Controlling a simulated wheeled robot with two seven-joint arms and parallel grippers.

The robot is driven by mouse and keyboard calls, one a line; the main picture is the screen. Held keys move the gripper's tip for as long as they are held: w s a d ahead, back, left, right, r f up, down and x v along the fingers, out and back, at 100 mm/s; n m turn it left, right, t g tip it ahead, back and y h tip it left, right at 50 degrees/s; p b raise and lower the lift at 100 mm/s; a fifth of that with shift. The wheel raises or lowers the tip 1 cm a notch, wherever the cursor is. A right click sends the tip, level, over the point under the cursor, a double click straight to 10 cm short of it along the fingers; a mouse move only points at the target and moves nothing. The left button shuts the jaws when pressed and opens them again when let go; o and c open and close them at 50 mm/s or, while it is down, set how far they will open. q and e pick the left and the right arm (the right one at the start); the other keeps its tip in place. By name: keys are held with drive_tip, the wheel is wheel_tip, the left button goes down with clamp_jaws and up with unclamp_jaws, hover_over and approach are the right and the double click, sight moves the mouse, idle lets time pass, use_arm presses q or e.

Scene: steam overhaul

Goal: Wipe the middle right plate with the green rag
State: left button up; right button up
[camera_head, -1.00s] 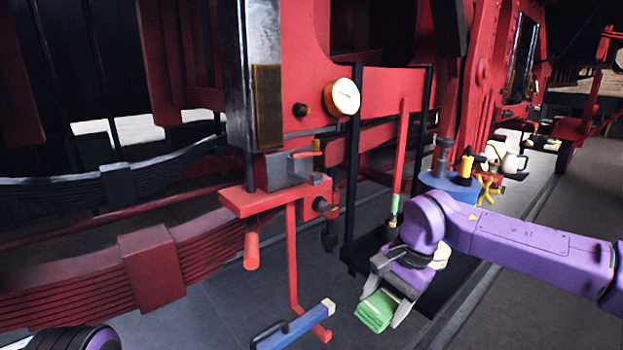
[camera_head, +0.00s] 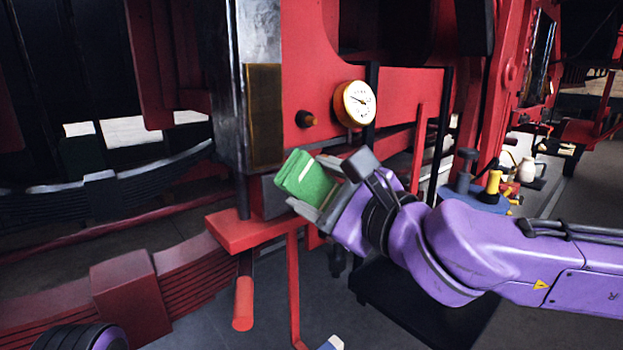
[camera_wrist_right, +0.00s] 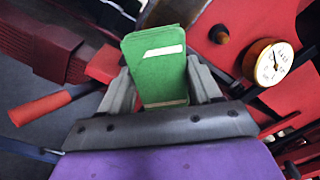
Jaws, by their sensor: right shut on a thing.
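The green rag (camera_head: 305,176) is a folded block with a pale stripe. My right gripper (camera_head: 322,186) is shut on it and holds it up in front of the red frame. In the right wrist view the rag (camera_wrist_right: 158,66) stands between the two fingers of the gripper (camera_wrist_right: 162,88). A brownish, dull plate (camera_head: 265,115) is fixed upright on the dark metal post. The rag is just below and right of this plate in the head view; I cannot tell whether they touch. My left gripper is out of view.
A round gauge (camera_head: 355,103) and a dark knob (camera_head: 305,119) stick out right of the plate. A red vise-like bracket (camera_head: 240,232) with a red handle (camera_head: 243,303) juts out below. A black tray (camera_head: 420,305) is under my right arm. A yellow-topped bottle (camera_head: 493,183) stands farther right.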

sight(268, 140)
drive_tip(key=shift+w+a+r, duration=0.15)
drive_tip(key=shift+w+a, duration=0.05)
drive_tip(key=shift+a, duration=0.1)
drive_tip(key=x, duration=0.4)
drive_tip(key=shift+a, duration=0.35)
drive_tip(key=shift+w+a+r, duration=0.1)
drive_tip(key=shift+w, duration=0.15)
drive_tip(key=shift+x, duration=0.9)
wheel_tip(268, 140, up, 4)
drive_tip(key=p, duration=0.3)
drive_tip(key=shift+s+r, duration=0.1)
